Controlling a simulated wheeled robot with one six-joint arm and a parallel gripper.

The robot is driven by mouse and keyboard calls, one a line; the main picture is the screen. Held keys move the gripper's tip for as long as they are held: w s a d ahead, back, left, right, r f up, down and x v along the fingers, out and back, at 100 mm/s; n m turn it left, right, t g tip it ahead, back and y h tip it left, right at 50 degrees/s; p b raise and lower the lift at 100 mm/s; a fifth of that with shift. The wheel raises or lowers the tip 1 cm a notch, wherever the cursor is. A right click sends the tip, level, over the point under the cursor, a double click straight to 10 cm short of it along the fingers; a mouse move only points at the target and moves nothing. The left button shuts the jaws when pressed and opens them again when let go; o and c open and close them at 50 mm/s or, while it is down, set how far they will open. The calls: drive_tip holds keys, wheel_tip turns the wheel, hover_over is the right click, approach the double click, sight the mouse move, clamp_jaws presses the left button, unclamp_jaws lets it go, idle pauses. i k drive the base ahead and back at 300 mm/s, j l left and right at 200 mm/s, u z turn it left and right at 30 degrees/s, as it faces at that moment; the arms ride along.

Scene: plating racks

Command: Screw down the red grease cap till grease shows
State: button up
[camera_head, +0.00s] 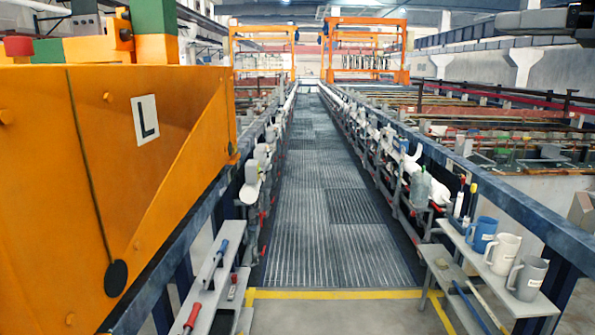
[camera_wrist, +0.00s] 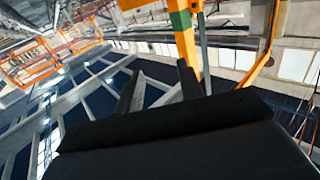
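A short red cap-like piece (camera_head: 18,46) sits on top of the orange housing (camera_head: 150,175) at the far left of the head view. It is partly cut off by the frame edge, and I cannot tell for sure that it is the grease cap. No grease can be made out around it. My gripper (camera_wrist: 158,82) shows in the wrist view with its two dark fingers apart and nothing between them. The red piece cannot be made out in the wrist view.
A ribbed walkway (camera_head: 325,220) runs clear between two blue rails. A right shelf holds a blue mug (camera_head: 481,234), a white mug (camera_head: 503,254) and a grey mug (camera_head: 527,279). Red-handled tools (camera_head: 192,318) lie on a left shelf. Orange gantries (camera_head: 365,50) stand far back.

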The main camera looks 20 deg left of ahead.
sight(14, 46)
drive_tip(key=i+j+u, duration=0.15)
drive_tip(key=u, duration=0.3)
drive_tip(key=i+u, duration=0.35)
drive_tip(key=u, duration=0.15)
drive_tip(key=i+l+u, duration=0.1)
drive_tip(key=i+u, duration=0.15)
drive_tip(key=u, duration=0.2)
drive_tip(key=i+l+u, duration=0.15)
drive_tip(key=u, duration=0.35)
drive_tip(key=i+l+u, duration=0.1)
drive_tip(key=i+u, duration=0.3)
drive_tip(key=i+l+u, duration=0.2)
drive_tip(key=u, duration=0.25)
drive_tip(key=i+l, duration=0.05)
drive_tip(key=i, duration=0.05)
